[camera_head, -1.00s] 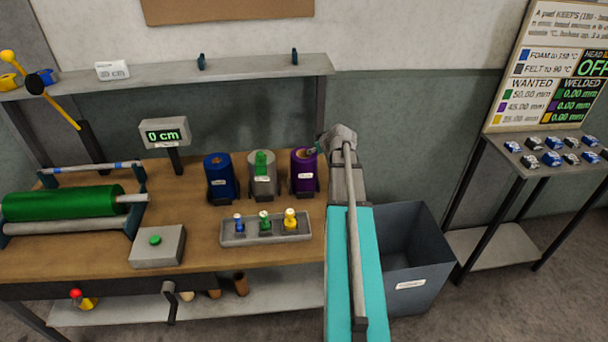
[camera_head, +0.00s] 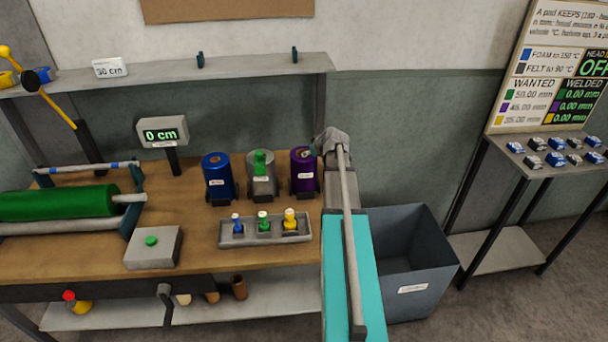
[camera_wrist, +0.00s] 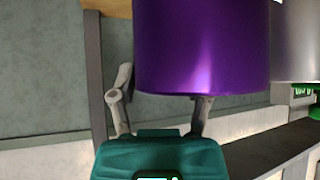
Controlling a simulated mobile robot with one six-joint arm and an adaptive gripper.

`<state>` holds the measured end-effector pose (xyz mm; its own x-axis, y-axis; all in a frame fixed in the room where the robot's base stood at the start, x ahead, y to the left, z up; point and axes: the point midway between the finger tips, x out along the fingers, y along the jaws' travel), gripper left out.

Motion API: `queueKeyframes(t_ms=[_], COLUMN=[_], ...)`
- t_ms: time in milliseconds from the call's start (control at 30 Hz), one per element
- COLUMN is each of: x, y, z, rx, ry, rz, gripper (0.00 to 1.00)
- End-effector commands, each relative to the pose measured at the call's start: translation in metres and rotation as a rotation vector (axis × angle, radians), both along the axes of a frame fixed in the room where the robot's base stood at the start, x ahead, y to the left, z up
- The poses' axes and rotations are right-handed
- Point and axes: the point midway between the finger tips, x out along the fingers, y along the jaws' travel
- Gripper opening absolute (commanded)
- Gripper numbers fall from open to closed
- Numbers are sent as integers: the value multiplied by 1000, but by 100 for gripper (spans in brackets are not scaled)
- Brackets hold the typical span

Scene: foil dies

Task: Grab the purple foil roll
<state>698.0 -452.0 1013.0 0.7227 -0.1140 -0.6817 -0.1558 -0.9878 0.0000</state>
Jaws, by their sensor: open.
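The purple foil roll (camera_head: 303,170) stands upright in a dark holder at the right end of the row of rolls on the workbench. My gripper (camera_head: 313,152) is at its upper right side in the head view, its fingers small and partly hidden there. In the wrist view the purple roll (camera_wrist: 202,45) fills the top middle. My open gripper (camera_wrist: 160,105) has one finger just left of the roll's edge. The other finger's tip is hidden behind the roll. I cannot tell whether either finger touches it.
A grey roll with a green top (camera_head: 261,178) stands close left of the purple roll, and a blue roll (camera_head: 217,178) beyond it. A grey tray (camera_head: 228,242) with small coloured pegs lies in front. A grey bin (camera_head: 425,280) stands right of the bench.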

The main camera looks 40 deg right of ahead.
Motion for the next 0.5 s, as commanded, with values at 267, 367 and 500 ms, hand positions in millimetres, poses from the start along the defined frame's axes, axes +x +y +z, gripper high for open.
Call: queueKeyframes(t_ms=[267,367,500], x=[0,0,0], y=[0,0,0], z=[0,0,0], rx=[0,0,0], ry=[0,0,0], rz=[0,0,0], gripper=[52,33,7])
